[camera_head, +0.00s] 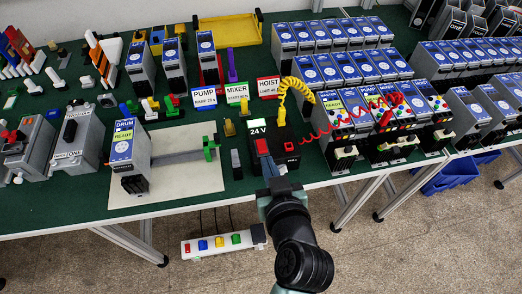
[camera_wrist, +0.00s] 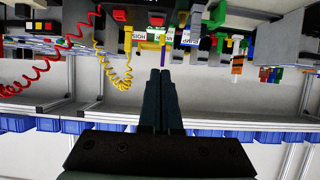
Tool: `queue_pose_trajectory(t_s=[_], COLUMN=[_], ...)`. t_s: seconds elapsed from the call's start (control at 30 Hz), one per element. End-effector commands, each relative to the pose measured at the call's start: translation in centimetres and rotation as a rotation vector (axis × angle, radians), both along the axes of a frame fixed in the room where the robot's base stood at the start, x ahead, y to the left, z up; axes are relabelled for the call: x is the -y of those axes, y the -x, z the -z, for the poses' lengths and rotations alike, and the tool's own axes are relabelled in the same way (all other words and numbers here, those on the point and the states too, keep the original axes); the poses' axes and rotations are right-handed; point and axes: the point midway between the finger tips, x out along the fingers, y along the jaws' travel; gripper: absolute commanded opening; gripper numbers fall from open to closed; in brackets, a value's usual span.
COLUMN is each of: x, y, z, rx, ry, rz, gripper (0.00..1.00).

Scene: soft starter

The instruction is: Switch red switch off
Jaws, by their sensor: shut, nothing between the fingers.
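The 24 V box (camera_head: 283,143) stands near the table's front edge, with a red switch (camera_head: 261,146) on its top left. My gripper (camera_head: 267,164) is shut and empty, close in front of the red switch and reaching over the table edge. I cannot tell whether its tips touch the switch. In the wrist view, my gripper (camera_wrist: 161,76) shows as two dark fingers pressed together.
A yellow coiled cord (camera_head: 296,86) and a red coiled cord (camera_head: 325,130) rise from the box area. Grey modules (camera_head: 339,124) stand to the right. A power strip (camera_head: 223,243) with coloured switches hangs below the table edge. A beige mat (camera_head: 200,180) lies to the left.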

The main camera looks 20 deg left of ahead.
Motion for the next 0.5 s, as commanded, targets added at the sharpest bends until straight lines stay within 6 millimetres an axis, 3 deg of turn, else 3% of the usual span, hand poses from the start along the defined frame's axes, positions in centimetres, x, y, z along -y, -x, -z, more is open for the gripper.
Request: queue_pose_trajectory(t_s=[0.17,0.5], x=[-0.8,-3.7], y=[-1.1,-5.4], z=[0.4,2.7], rx=[0.000,0.000], ry=[-0.002,-0.001], rz=[-0.001,-0.002], gripper=[0.00,0.00])
